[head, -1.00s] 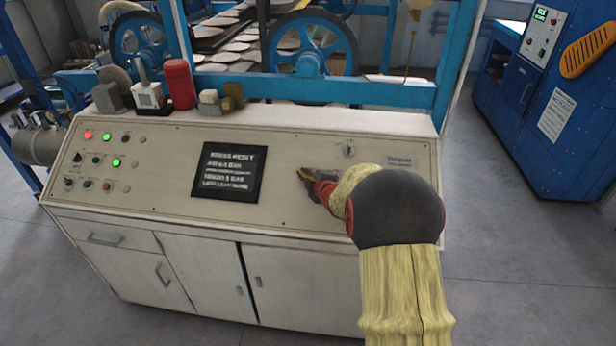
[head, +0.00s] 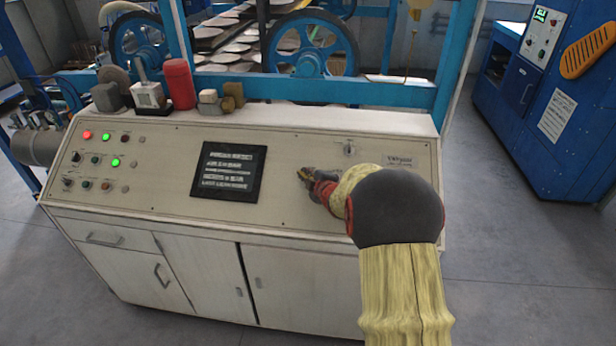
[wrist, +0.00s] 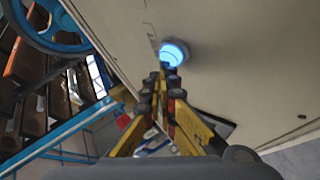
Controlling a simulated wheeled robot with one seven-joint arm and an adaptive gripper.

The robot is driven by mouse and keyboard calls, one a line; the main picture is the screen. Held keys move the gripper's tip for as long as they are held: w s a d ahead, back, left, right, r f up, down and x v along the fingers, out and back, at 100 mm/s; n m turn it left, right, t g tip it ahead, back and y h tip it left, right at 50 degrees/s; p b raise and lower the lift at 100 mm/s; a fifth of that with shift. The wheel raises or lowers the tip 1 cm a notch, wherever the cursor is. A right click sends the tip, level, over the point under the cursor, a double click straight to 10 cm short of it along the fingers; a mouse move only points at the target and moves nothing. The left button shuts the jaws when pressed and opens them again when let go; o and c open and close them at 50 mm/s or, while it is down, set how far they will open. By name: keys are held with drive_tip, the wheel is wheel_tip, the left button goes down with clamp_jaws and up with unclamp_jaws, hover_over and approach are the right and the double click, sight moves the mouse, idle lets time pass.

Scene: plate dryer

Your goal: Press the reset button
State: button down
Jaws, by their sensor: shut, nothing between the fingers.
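The control console (head: 290,180) has a sloped beige panel. In the wrist view a round button (wrist: 174,53), glowing blue-white in a grey ring, sits on the panel just beyond my fingertips. I take it to be the reset button; its label is not readable. My gripper (wrist: 163,72) is shut and empty, its tips close to the lower edge of the button; I cannot tell whether they touch. In the head view my gripper (head: 304,174) is over the right half of the panel, and my arm hides the panel there, with the button not visible.
A dark screen (head: 228,172) with text sits mid-panel. Several small buttons and lights (head: 103,160) are at the panel's left. A red cylinder (head: 179,84) and small blocks stand on the top ledge. A blue frame with wheels (head: 310,45) stands behind.

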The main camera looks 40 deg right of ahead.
drive_tip(key=shift+w+d+f+b, duration=0.15)
drive_tip(key=shift+f+b, duration=0.25)
idle(0.3)
drive_tip(key=shift+r, duration=0.15)
drive_tip(key=shift+s+a+r+p, duration=0.3)
drive_tip(key=shift+r+p, duration=0.05)
drive_tip(key=shift+r, duration=0.3)
drive_tip(key=r, duration=0.1)
drive_tip(key=s+a+r+p, duration=0.1)
drive_tip(key=r, duration=0.1)
drive_tip(key=a+r+p, duration=0.1)
drive_tip(key=shift+s+r, duration=0.15)
drive_tip(key=shift+s, duration=0.15)
idle(0.4)
idle(0.8)
